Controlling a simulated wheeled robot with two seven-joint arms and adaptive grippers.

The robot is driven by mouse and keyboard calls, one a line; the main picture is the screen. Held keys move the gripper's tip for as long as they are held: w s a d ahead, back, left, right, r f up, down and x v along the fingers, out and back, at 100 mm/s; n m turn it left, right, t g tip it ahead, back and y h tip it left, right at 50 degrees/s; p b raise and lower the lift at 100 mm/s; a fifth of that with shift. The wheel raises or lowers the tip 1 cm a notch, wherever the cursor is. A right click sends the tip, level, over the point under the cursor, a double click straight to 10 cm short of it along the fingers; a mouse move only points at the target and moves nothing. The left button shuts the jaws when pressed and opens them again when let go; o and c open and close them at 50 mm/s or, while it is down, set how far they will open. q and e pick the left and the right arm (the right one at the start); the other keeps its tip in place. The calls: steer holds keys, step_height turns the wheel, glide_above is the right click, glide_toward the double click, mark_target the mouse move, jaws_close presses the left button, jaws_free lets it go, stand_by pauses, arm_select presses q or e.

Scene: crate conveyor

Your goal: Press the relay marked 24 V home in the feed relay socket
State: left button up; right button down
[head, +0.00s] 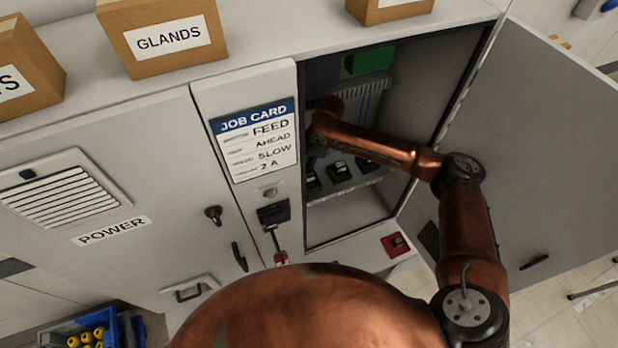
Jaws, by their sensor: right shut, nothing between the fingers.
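My right arm reaches from the lower right into an open cabinet compartment (345,228). My right gripper (316,150) is inside it at the left, small and dark, shut with nothing held. Several black socket-like or relay-like blocks sit in a row on a rail below the arm, among them a left block (311,180), a middle block (339,171) and a right block (367,163). I cannot read any 24 V mark or tell which one is the feed socket. The arm hides part of the row. My left gripper is out of view.
A job card (255,140) reads FEED, AHEAD, SLOW, 2 A. The cabinet door (545,130) stands open at the right. A small red holder (396,244) is on the front ledge. A GLANDS box (165,40) stands on top. A blue crate (65,335) is at lower left.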

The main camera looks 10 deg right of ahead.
steer(key=shift+f, duration=1.15)
stand_by(0.9)
stand_by(0.4)
step_height(320, 180, up, 6)
steer(key=p, duration=0.7)
steer(key=shift+r, duration=0.1)
stand_by(0.5)
